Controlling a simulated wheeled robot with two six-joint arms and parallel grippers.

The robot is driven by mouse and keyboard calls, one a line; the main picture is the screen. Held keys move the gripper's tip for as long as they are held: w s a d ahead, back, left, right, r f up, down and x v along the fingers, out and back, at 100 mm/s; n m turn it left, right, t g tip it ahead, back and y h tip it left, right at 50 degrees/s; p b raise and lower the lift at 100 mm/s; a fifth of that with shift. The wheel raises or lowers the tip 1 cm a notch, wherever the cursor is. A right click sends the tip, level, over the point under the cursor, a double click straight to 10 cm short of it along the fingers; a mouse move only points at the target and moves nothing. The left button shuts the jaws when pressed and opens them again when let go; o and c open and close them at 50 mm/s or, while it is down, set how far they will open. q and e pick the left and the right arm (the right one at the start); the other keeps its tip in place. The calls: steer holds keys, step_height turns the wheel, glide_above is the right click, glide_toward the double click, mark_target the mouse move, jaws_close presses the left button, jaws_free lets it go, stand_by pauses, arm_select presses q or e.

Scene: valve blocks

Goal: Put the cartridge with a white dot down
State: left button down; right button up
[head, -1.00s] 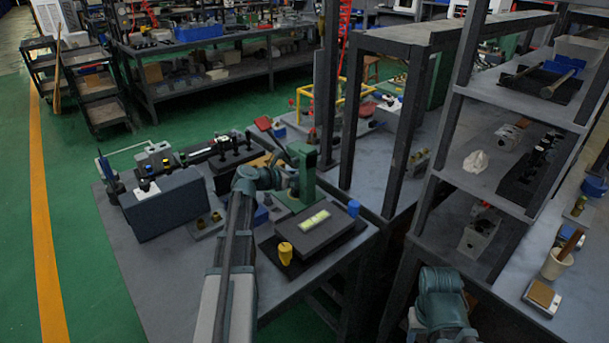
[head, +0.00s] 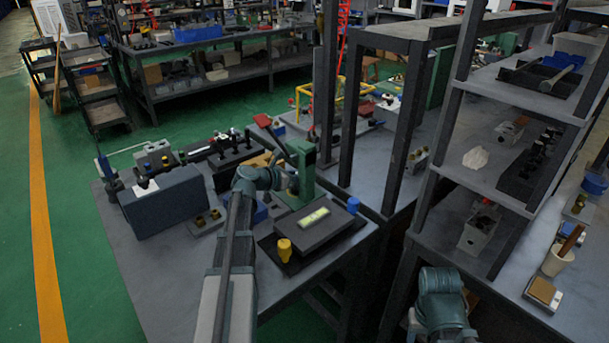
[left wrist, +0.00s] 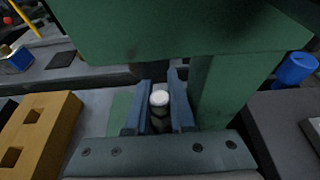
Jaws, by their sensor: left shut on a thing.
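The cartridge with a white dot (left wrist: 159,99) shows its round white top between the two blue-grey fingers of my left gripper (left wrist: 160,108) in the left wrist view. The fingers are shut on it. Its lower part is dark and mostly hidden. My left gripper is at the green press (head: 302,170), under its overhanging head (left wrist: 185,35) and beside its column. In the head view the wrist hides the cartridge, and I cannot tell whether it touches the surface below. Part of my right arm shows at the lower right, but its gripper is not visible.
A dark plate (head: 308,228) with a yellow-green label lies right of my left arm, with a yellow knob (head: 285,248) and a blue knob (head: 353,205) beside it. A large grey-blue box (head: 168,207) stands left. An orange-brown block (left wrist: 38,130) with square holes is near the gripper.

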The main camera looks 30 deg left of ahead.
arm_select(q)
steer(key=shift+s+d+f, duration=0.1)
steer(key=shift+s+f, duration=0.05)
steer(key=shift+f, duration=0.15)
steer(key=c, duration=0.7)
jaws_free()
steer(key=shift+f, duration=0.1)
